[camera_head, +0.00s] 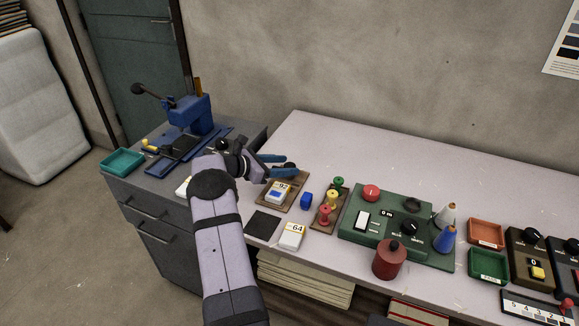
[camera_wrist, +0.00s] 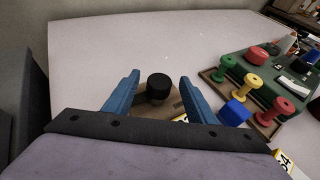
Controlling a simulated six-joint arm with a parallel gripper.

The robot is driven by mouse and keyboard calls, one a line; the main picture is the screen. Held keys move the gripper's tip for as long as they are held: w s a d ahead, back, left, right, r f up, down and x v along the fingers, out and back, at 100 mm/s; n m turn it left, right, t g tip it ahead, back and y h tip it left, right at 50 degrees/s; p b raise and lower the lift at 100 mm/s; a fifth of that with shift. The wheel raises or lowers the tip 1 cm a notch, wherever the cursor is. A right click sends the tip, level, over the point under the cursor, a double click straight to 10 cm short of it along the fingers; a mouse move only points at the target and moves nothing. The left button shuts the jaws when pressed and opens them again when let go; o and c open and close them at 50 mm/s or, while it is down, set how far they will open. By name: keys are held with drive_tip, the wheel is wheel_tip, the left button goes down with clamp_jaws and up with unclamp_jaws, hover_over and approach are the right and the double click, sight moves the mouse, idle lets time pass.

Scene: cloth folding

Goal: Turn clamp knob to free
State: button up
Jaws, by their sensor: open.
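A dark round knob (camera_wrist: 159,86) stands on a small brown board (camera_wrist: 146,100) in the wrist view. My gripper (camera_wrist: 159,77) is open, with one blue finger on each side of the knob and a gap to both. In the head view my gripper (camera_head: 288,163) is over the back end of the brown board (camera_head: 297,204). A blue and white block marked 92 (camera_head: 279,190) lies on that board.
A blue block (camera_head: 306,201) and a rack with red, yellow and green spools (camera_head: 332,198) stand close on the right. Farther right is a green panel (camera_head: 439,256) with a red canister (camera_head: 389,259) at its front. The bench behind the board (camera_head: 330,140) is clear.

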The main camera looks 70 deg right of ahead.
drive_tip(key=shift+v, duration=2.3)
drive_tip(key=shift+a, duration=0.1)
drive_tip(key=w+a, duration=0.1)
drive_tip(key=a, duration=0.2)
drive_tip(key=w+a+m+t+y, duration=0.1)
drive_tip(key=w+a, duration=0.1)
drive_tip(key=a, duration=0.1)
drive_tip(key=w+a+t, duration=0.1)
drive_tip(key=w+a, duration=0.1)
drive_tip(key=a, duration=0.1)
drive_tip(key=shift+w+a+f+y, duration=0.15)
drive_tip(key=shift+a+f+y, duration=0.1)
drive_tip(key=shift+a+y, duration=0.15)
drive_tip(key=w+a+m+t+y, duration=0.2)
drive_tip(key=a+m+t+y, duration=0.1)
drive_tip(key=a, duration=1.4)
drive_tip(key=s+a+f+m+t+y, duration=0.1)
drive_tip(key=s+a+m+y, duration=0.15)
drive_tip(key=a, duration=0.75)
drive_tip(key=s+a+f+m+t+y, duration=0.15)
drive_tip(key=s+a, duration=0.25)
drive_tip(key=a, duration=0.6)
drive_tip(key=s+a+m+y, duration=0.2)
drive_tip(key=s+a+m, duration=0.15)
drive_tip(key=a, duration=0.65)
wheel_tip(320, 180, up, 12)
drive_tip(key=p, duration=1.1)
drive_tip(key=shift+s+p, duration=0.25)
drive_tip(key=shift+p, duration=0.15)
